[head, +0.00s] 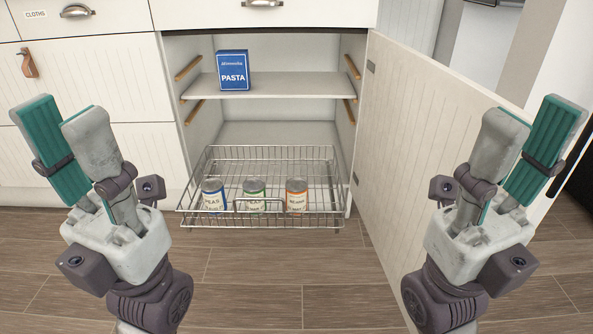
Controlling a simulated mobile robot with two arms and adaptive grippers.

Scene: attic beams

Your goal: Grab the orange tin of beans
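The orange tin of beans (297,195) stands upright in the pulled-out wire basket (335,222), near its front right. A green-labelled tin (254,193) stands to its left, and a blue-labelled tin (213,195) further left. The basket's front wires cross in front of the tins. My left gripper (65,118) is raised at the left, its fingers apart and empty. My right gripper (532,120) is raised at the right, also with fingers apart and empty. Both are well clear of the basket and the tins.
A blue pasta box (233,70) stands on the shelf (290,84) above the basket. The cabinet door (420,130) is swung open on the right, beside my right arm. Closed drawers (85,75) are on the left. The wooden floor (280,275) in front is clear.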

